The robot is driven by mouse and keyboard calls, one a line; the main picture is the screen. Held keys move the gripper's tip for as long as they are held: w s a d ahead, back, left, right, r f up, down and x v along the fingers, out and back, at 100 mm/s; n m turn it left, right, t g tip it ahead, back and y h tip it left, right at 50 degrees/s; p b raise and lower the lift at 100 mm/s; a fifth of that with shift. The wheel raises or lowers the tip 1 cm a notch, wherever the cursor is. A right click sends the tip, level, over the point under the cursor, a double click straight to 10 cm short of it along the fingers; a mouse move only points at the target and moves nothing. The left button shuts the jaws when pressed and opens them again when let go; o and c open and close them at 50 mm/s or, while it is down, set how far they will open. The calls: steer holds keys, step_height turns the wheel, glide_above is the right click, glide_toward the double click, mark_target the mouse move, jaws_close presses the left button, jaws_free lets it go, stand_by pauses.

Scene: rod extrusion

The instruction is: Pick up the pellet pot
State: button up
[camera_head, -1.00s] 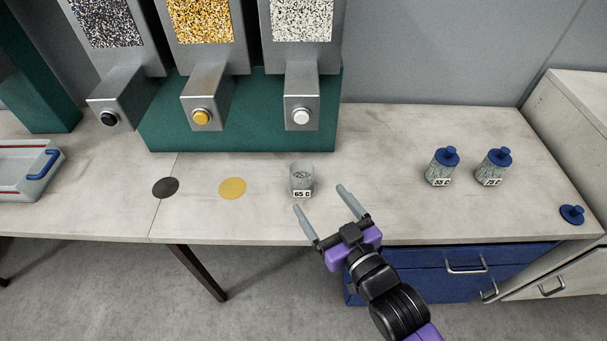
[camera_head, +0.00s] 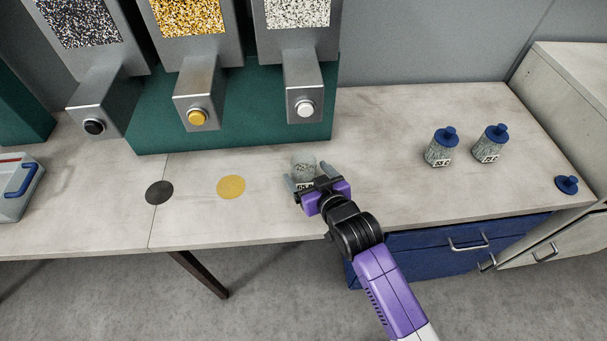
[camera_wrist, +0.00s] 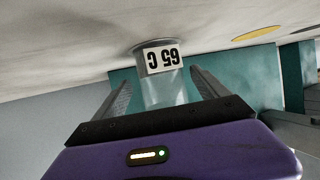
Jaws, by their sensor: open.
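The pellet pot (camera_head: 303,166) is a clear, lidless pot with a "65 C" label, standing upright on the counter below the white-button dispenser. In the wrist view the pot (camera_wrist: 162,72) appears upside down between my two fingers. My gripper (camera_head: 306,179) is open, with one finger on each side of the pot. I see a gap between the pot and each finger in the wrist view. The pot's lower front is partly hidden by my gripper in the head view.
Two blue-lidded pots (camera_head: 440,150) (camera_head: 489,145) stand to the right, and a loose blue lid (camera_head: 567,184) lies at the right edge. Yellow (camera_head: 231,187) and black (camera_head: 159,192) discs lie to the left.

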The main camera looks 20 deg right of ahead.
steer(key=shift+r+p+x, duration=0.2)
steer(key=shift+p+x, duration=0.2)
steer(key=shift+x, duration=2.35)
steer(key=shift+a, duration=0.1)
steer(key=c, duration=1.8)
steer(key=shift+r, duration=0.1)
jaws_close()
